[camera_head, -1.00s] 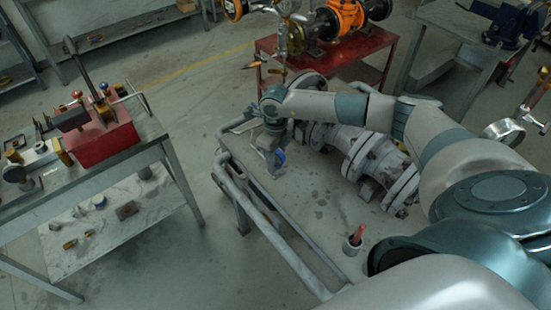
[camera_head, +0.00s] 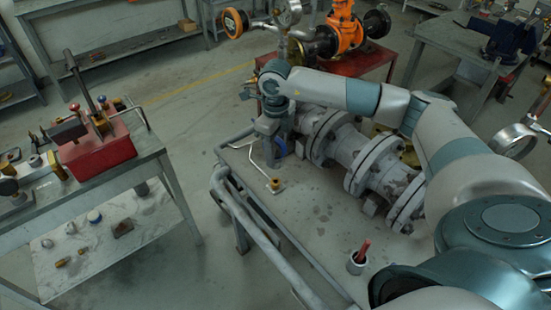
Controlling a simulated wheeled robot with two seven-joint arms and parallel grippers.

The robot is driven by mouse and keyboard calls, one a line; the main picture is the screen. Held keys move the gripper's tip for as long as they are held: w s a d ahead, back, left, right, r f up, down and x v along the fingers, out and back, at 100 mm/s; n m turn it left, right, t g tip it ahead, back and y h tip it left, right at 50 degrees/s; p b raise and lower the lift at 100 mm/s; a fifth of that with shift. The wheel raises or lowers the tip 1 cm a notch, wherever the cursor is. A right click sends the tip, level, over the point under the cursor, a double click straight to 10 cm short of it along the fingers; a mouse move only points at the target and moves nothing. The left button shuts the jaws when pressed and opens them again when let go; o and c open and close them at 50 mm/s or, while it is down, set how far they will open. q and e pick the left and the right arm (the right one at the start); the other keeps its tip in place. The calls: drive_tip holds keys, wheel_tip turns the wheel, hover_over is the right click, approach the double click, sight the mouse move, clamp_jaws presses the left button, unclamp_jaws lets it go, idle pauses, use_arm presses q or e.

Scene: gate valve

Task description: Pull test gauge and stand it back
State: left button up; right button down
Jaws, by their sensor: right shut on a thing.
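My right gripper (camera_head: 270,135) points down over the far left part of the grey bench (camera_head: 310,215). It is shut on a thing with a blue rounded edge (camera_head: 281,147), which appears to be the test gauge. Most of that thing is hidden by the gripper, and its face cannot be seen. A thin bent tube ends in a small brass fitting (camera_head: 275,185) on the bench, just below the gripper and apart from it. My left gripper is not in view.
A flanged grey valve (camera_head: 375,165) lies along the bench, right of the gripper. A cup with a red item (camera_head: 358,260) stands near the front. A rail (camera_head: 245,210) runs along the left edge. A side table holds a red box (camera_head: 100,150).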

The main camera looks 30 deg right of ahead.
sight(276, 140)
drive_tip(key=shift+r, duration=0.25)
idle(0.4)
drive_tip(key=shift+r+p, duration=1.05)
drive_tip(key=shift+r, duration=0.95)
drive_tip(key=shift+s+a+r+n, duration=0.15)
drive_tip(key=shift+a+n, duration=0.35)
drive_tip(key=shift+n, duration=0.2)
drive_tip(key=s+a+r+n+b, duration=0.1)
drive_tip(key=s+a+n, duration=0.5)
drive_tip(key=n, duration=0.8)
drive_tip(key=s+a+r+n+b, duration=0.1)
drive_tip(key=s+a+n, duration=0.5)
drive_tip(key=n, duration=0.9)
drive_tip(key=shift+s+a+r+n, duration=0.35)
drive_tip(key=shift+a+r, duration=0.2)
drive_tip(key=shift+a, duration=0.85)
